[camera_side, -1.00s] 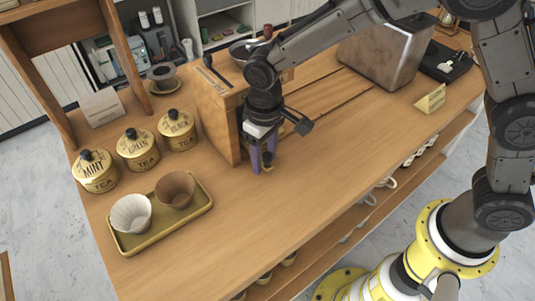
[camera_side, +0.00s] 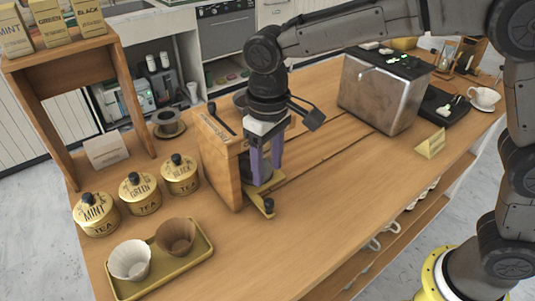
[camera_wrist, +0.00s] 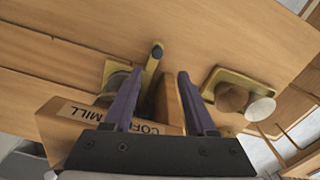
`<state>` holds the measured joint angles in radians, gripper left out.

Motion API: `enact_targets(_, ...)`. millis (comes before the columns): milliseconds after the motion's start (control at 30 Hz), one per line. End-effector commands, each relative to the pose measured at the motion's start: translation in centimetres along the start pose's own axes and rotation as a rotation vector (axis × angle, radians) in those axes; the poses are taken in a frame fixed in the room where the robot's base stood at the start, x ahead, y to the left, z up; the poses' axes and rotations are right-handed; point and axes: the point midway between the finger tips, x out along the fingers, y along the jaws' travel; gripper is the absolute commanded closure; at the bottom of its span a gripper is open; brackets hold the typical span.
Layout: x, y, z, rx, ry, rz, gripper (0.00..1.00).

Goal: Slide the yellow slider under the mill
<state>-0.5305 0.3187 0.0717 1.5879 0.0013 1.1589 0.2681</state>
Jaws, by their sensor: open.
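The coffee mill (camera_side: 222,165) is a wooden box on the counter, and its lettered top edge (camera_wrist: 100,115) shows in the wrist view. The yellow slider (camera_side: 258,191) lies low beside the mill's front edge, its dark knob (camera_side: 268,207) pointing away from the mill toward the counter's front. In the wrist view the slider's bar (camera_wrist: 152,65) runs up to the dark knob. A dark round piece sits by the slider, partly hidden by a finger. My gripper (camera_side: 265,172) has purple fingers spread apart above the slider, with nothing held; it also shows in the wrist view (camera_wrist: 158,75).
A tray (camera_side: 205,262) with a white and a brown cup stands front left. Several tea tins (camera_side: 140,195) stand left of the mill. A metal machine (camera_side: 375,95) and a small yellow sign (camera_side: 430,146) are to the right.

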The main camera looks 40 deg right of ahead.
Motion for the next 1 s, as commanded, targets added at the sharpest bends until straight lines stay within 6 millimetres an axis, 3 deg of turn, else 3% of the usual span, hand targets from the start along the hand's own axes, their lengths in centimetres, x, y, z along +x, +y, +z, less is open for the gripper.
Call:
enact_targets(200,-2.2,0.0,-0.1,0.000,0.001,-0.001,0.43)
enact_targets(633,-2.5,0.4,-0.1,0.009,0.001,0.000,0.43)
enact_targets(800,-6.7,3.8,0.5,0.083,0.090,-0.020,0.43)
enact_targets(1000,-11.4,9.7,6.2,0.207,0.210,-0.032,0.43)
